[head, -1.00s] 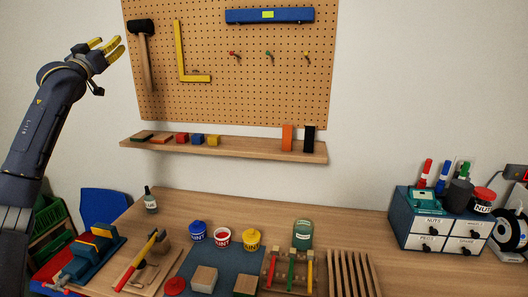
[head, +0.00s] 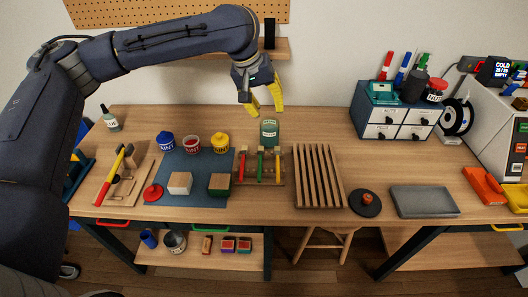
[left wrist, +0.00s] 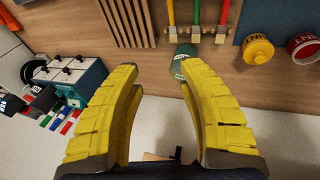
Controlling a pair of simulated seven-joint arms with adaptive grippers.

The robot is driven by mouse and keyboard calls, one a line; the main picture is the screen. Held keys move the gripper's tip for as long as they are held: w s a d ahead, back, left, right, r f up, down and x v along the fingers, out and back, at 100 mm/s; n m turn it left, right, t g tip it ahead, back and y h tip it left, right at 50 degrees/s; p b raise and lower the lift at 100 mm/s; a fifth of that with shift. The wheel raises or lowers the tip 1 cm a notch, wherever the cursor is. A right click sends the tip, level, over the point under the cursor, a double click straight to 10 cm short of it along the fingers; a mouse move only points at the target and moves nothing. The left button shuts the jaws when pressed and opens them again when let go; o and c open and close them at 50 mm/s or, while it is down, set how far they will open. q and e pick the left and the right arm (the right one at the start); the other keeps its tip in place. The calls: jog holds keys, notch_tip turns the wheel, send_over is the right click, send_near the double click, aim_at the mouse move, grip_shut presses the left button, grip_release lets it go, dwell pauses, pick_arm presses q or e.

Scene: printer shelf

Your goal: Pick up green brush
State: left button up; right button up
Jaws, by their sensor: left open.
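The green brush (head: 260,166) lies in a wooden rack (head: 238,182) on the bench, in the middle between two brushes with warm-coloured handles. Its green handle also shows at the top of the left wrist view (left wrist: 196,14). My left gripper (head: 264,110), with yellow fingers, is open and empty. It hangs above the back of the bench, up and behind the brush, apart from it. In the left wrist view its fingers (left wrist: 160,70) spread wide with the brush beyond them. My right gripper is not in view.
A green jar (head: 270,132) stands just behind the rack, near my left gripper. A slatted wooden rack (head: 318,176) is to the right. Paint pots (head: 220,143) and a dark mat (head: 206,165) are to the left. The shelf (head: 283,50) is behind my gripper.

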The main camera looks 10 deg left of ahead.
pick_arm(q)
jog(key=s+f+g+y, duration=0.3)
jog(key=s+f, duration=0.2)
jog(key=s, duration=0.2)
send_over(259, 177)
notch_tip(259, 177, down, 11)
jog(key=shift+s+d+f, duration=0.1)
jog(key=shift+f, duration=3.15)
grip_shut()
